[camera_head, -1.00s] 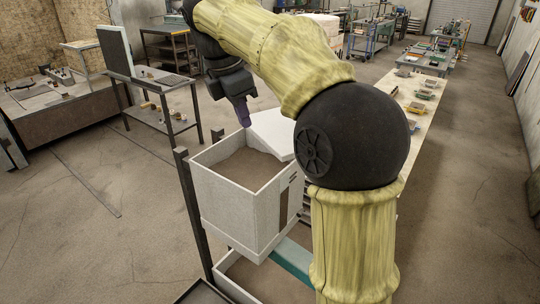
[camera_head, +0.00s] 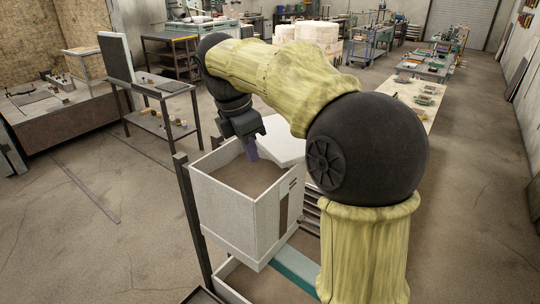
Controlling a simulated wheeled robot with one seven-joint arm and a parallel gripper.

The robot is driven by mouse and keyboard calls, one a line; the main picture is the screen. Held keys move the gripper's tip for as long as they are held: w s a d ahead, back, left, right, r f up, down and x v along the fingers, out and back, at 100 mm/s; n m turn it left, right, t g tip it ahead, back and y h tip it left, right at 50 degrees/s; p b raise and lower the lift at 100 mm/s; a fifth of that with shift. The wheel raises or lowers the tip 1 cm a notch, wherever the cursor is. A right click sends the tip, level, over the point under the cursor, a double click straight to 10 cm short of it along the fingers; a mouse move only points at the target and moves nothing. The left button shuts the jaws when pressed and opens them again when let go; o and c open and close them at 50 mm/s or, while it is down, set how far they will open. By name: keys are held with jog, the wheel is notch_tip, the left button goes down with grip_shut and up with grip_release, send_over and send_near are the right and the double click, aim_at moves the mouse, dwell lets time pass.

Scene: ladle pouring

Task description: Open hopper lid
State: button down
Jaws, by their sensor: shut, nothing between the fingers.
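The hopper (camera_head: 231,213) is a white speckled box on a dark frame in the middle of the view, with brown granular material inside. Its white lid (camera_head: 277,140) is raised and tilted at the back right of the box, leaving most of the top uncovered; my arm hides part of it. My gripper (camera_head: 251,150) points down over the hopper's back rim, just left of the lid.
A second white bin (camera_head: 232,280) sits below the hopper, next to a teal bar (camera_head: 297,268). A dark post (camera_head: 188,215) stands at the hopper's left. A metal side table (camera_head: 160,95) is at the back left. Floor to the left is clear.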

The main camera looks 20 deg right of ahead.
aim_at(270, 155)
jog(key=shift+w+d+f+p, duration=0.15)
jog(key=shift+d+f+p, duration=0.2)
jog(key=shift+d+f, duration=0.35)
jog(key=shift+w+d+f+p, duration=0.15)
jog(key=shift+d+f+p, duration=0.2)
jog(key=shift+d, duration=0.5)
jog(key=shift+w+d+f+p, duration=0.15)
jog(key=shift+d+f+p, duration=0.15)
jog(key=shift+d+f, duration=0.4)
jog(key=shift+w+d+r, duration=0.1)
jog(key=shift+d, duration=0.05)
